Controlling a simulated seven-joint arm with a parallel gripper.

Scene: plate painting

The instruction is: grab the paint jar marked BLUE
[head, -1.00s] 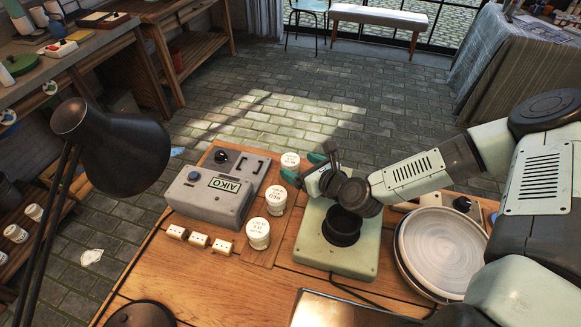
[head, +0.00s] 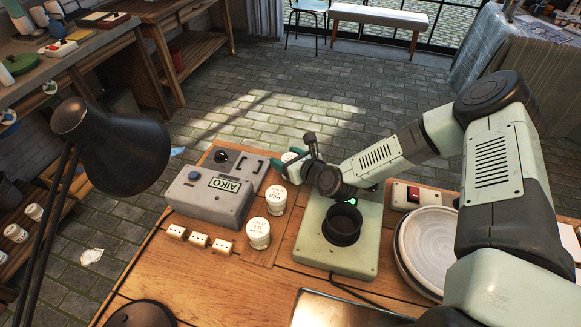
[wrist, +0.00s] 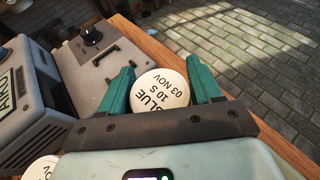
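The BLUE paint jar (wrist: 160,92) has a round white lid reading "BLUE 10 S 03 NOV" in the wrist view. My gripper (wrist: 161,78) is open, with one teal finger on each side of this lid. Whether the fingers touch the jar cannot be told. In the head view my gripper (head: 294,164) is at the far end of the jar row, and it partly hides the BLUE jar (head: 289,156). The RED jar (head: 276,199) and another white-lidded jar (head: 258,233) stand nearer, in the same row.
The grey AIKO box (head: 211,190) stands close left of the jars. A green stand with a black cup (head: 343,225) is to the right, with plates (head: 440,240) beyond. A black lamp (head: 120,150) is at left. The table edge lies just behind the BLUE jar.

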